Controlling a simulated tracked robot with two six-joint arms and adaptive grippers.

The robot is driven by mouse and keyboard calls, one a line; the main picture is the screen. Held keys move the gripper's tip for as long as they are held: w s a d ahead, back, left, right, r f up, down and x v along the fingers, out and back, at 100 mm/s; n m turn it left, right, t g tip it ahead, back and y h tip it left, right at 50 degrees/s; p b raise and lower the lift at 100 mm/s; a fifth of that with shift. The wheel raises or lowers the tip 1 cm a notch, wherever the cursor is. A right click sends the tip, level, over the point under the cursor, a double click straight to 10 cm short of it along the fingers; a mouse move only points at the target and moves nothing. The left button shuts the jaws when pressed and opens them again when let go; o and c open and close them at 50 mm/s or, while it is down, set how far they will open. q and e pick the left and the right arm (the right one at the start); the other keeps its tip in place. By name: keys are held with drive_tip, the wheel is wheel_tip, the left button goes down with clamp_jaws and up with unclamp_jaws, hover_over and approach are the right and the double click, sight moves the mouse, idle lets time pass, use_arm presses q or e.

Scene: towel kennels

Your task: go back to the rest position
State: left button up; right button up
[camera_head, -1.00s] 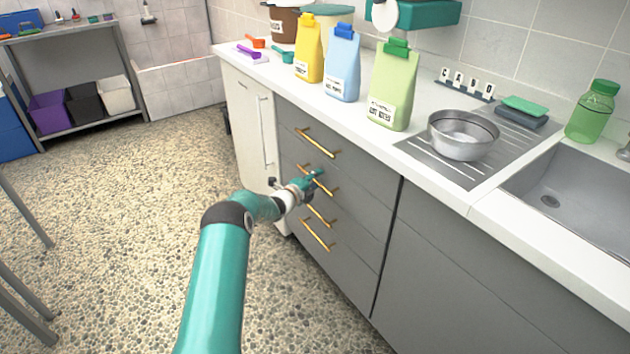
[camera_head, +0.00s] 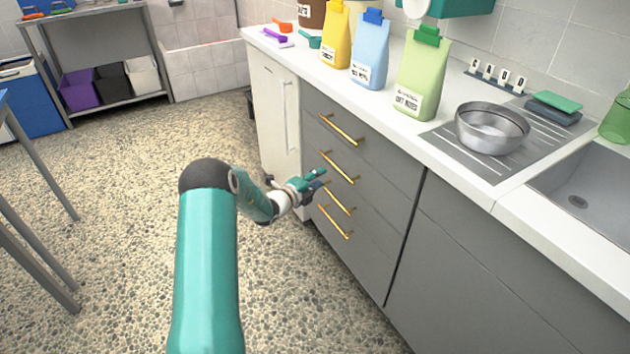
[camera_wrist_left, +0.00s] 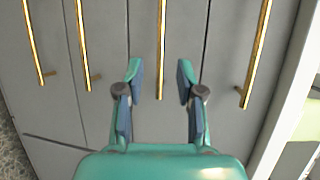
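My left gripper (camera_head: 320,182) is in front of the grey drawer front, near the gold handles. The drawers (camera_head: 350,190) look shut. My right gripper is not in view.
The counter holds a yellow bag (camera_head: 336,38), a blue bag (camera_head: 370,55), a green bag (camera_head: 422,80) and a metal bowl (camera_head: 492,128) beside the sink (camera_head: 590,190). A shelf rack (camera_head: 110,55) stands at the back left. The pebbled floor (camera_head: 120,200) is open.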

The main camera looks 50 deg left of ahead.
use_arm(q)
drive_tip(key=shift+s+d+r, duration=0.1)
drive_tip(key=shift+s+d, duration=0.05)
drive_tip(key=shift+s, duration=0.4)
